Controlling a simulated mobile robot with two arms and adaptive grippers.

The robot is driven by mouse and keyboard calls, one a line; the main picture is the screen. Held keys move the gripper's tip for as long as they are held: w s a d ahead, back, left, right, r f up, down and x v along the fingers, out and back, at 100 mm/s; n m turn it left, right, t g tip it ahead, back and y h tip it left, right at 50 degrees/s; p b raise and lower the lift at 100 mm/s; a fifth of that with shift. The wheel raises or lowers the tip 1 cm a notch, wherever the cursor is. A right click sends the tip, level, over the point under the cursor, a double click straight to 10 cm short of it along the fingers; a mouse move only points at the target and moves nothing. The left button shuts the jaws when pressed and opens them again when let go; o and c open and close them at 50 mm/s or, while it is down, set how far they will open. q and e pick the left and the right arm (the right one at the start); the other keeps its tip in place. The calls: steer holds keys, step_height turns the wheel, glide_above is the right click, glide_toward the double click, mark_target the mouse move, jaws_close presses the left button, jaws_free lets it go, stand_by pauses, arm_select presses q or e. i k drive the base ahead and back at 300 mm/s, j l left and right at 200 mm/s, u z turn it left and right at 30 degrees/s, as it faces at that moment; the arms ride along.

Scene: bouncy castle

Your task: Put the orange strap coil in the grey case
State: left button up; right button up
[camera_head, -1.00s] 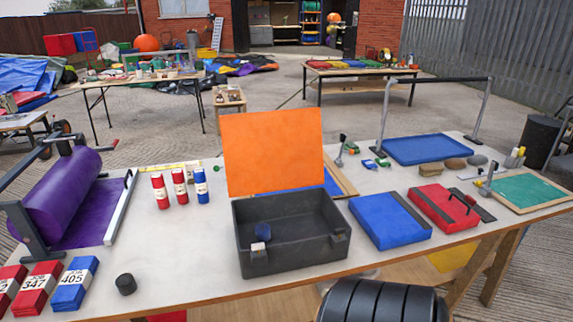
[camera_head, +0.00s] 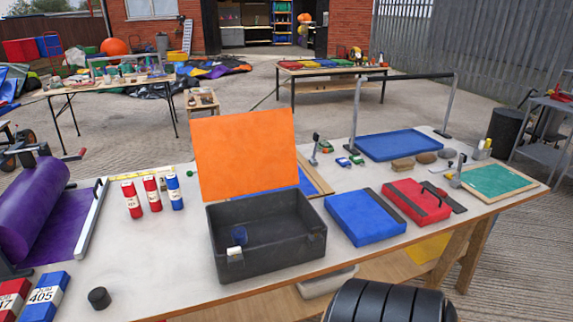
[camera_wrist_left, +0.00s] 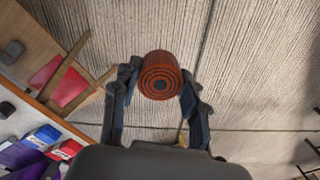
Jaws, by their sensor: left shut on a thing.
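The orange strap coil (camera_wrist_left: 160,75) shows in the left wrist view, end-on, with orange and dark rings. My left gripper (camera_wrist_left: 158,80) is shut on it, with a finger on each side, above the ribbed concrete floor. The coil and the left gripper are outside the head view. The grey case (camera_head: 266,240) stands open on the table in the head view, with its orange-faced lid (camera_head: 245,153) raised at the back. My right gripper is in neither view.
The long table (camera_head: 180,270) has clear space left of the case. A black puck (camera_head: 99,298) lies near the front edge. Blue (camera_head: 364,217) and red (camera_head: 417,199) pads lie right of the case. A purple roll (camera_head: 30,205) is at left.

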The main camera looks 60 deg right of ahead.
mark_target(265, 234)
steer(key=z, duration=0.45)
steer(key=l+z, duration=0.15)
steer(key=z, duration=0.7)
steer(key=i+l+z, duration=0.1)
steer(key=z, duration=0.3)
steer(key=i+l+z, duration=0.25)
steer(key=i+l, duration=0.4)
steer(key=i, duration=0.05)
